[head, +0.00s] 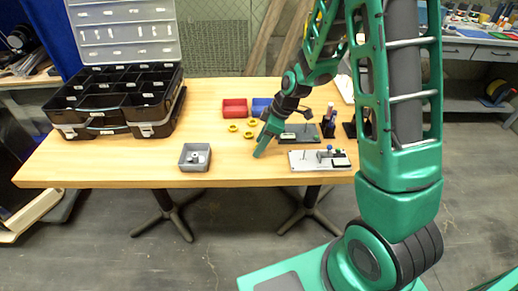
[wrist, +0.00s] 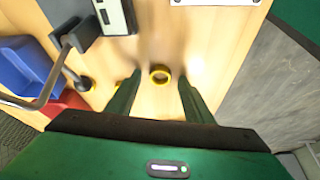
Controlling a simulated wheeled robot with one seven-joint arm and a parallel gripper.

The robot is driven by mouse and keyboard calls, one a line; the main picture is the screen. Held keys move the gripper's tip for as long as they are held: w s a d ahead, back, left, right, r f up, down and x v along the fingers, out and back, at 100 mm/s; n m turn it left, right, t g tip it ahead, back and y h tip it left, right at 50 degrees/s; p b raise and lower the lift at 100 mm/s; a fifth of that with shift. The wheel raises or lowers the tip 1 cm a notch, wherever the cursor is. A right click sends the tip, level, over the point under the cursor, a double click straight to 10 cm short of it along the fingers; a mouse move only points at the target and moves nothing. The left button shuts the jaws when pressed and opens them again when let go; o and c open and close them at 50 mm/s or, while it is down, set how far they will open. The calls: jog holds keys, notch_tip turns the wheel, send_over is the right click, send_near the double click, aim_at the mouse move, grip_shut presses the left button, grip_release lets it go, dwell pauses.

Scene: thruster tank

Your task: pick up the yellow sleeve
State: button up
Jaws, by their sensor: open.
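Several small yellow sleeves lie on the wooden table in the head view: a left one (head: 232,128), a front one (head: 248,134) and a back one (head: 251,121). My gripper (head: 259,152) points down at the table, just right of and in front of them. In the wrist view, my gripper (wrist: 160,78) has its two fingers apart, with one ring-shaped yellow sleeve (wrist: 160,68) showing between the tips. I cannot tell whether it is level with the tips or below them. Another bit of yellow (wrist: 118,83) shows partly behind the left finger.
A grey bin (head: 182,165) holds a grey part at the front edge. A red bin (head: 235,108) and a blue bin (head: 259,105) stand behind the sleeves. A white board (head: 305,162) and a dark plate (head: 300,133) lie to the right. A black case (head: 110,105) stands left.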

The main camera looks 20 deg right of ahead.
jog(key=shift+c, duration=0.2)
jog(key=c, duration=1.1)
jog(key=shift+o, duration=0.2)
jog(key=shift+r, duration=0.1)
jog(key=shift+r, duration=0.4)
jog(key=r, duration=0.3)
jog(key=shift+a+r, duration=0.2)
jog(key=shift+r, duration=0.15)
jog(key=s+a+r, duration=0.5)
jog(key=a+r, duration=0.1)
jog(key=a, duration=0.4)
jog(key=shift+r, duration=0.2)
jog(key=shift+s, duration=0.1)
